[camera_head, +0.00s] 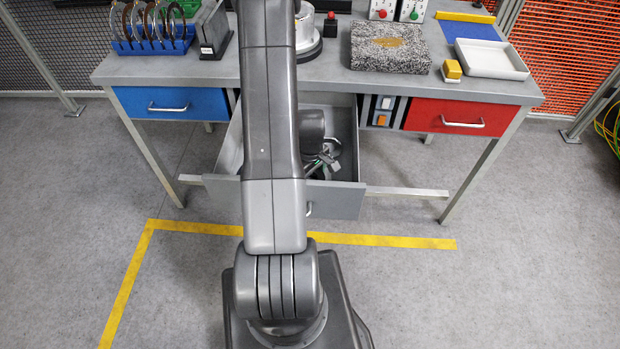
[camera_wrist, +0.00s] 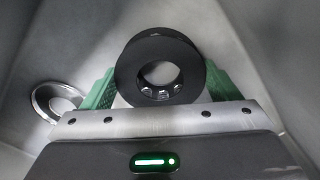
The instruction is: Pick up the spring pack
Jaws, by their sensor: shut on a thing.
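The spring pack appears to be the thick black ring (camera_wrist: 160,46) in the wrist view, with small light parts showing in its central hole. My gripper (camera_wrist: 158,82) has one green finger on each side of the ring and is shut on it. In the head view my gripper (camera_head: 326,160) is down inside the open grey drawer (camera_head: 342,198) under the bench. My arm hides part of the drawer there, and I cannot make out the ring in that view. Whether the ring touches the drawer floor is unclear.
A shiny metal ring-shaped part (camera_wrist: 52,101) lies at the left in the wrist view, beside the left finger. The drawer walls are close around my gripper. The bench top (camera_head: 330,72) overhangs behind, with a blue drawer (camera_head: 190,103) and a red drawer (camera_head: 440,116) closed.

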